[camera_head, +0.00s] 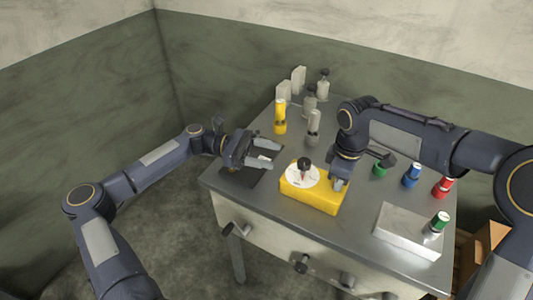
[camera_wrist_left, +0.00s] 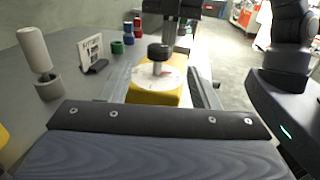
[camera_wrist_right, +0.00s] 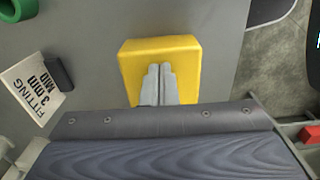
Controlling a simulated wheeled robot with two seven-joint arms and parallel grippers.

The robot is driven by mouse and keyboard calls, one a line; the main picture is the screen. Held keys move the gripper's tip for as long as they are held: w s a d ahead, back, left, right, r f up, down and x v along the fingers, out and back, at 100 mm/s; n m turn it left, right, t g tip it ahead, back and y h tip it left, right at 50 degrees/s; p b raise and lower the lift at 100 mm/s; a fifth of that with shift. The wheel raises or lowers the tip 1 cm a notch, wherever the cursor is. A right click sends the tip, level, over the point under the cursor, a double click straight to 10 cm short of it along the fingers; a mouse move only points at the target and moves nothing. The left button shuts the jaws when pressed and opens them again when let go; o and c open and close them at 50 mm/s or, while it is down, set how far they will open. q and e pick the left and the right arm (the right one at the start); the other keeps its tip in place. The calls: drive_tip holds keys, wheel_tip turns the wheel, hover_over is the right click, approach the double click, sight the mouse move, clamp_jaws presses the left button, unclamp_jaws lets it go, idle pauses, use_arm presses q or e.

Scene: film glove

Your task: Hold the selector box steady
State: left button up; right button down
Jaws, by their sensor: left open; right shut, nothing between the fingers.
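The selector box (camera_head: 322,198) is yellow, with a white dial and a black knob (camera_head: 304,164) on top. It stands upright near the table's front edge. In the left wrist view the box (camera_wrist_left: 150,97) appears ahead between the spread fingers. My left gripper (camera_head: 265,153) is open and empty, to the left of the box and apart from it. My right gripper (camera_head: 339,184) is shut and empty at the box's right end. In the right wrist view its closed fingertips overlap the yellow box (camera_wrist_right: 158,48); I cannot tell whether they touch it. The dial is hidden there.
Yellow (camera_head: 280,118), green (camera_head: 379,169), blue (camera_head: 411,175) and red (camera_head: 443,187) items stand around the table. A pale block (camera_head: 400,232) is at the front right. A printed card (camera_wrist_right: 32,86) stands near the right gripper.

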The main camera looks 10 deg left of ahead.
sight(298, 163)
use_arm(q)
drive_tip(key=shift+s+f, duration=0.1)
drive_tip(key=shift+s+d+f+n+t, duration=0.15)
drive_tip(key=shift+s+d+n+t, duration=0.2)
drive_tip(key=shift+t, duration=0.25)
drive_tip(key=shift+s+d+f+n+t, duration=0.15)
drive_tip(key=shift+s+n+t, duration=0.1)
drive_tip(key=shift+n+t, duration=0.3)
drive_tip(key=d, duration=0.7)
drive_tip(key=shift+w+d, duration=0.25)
drive_tip(key=shift+w, duration=0.15)
drive_tip(key=shift+t, duration=0.25)
drive_tip(key=c, duration=1)
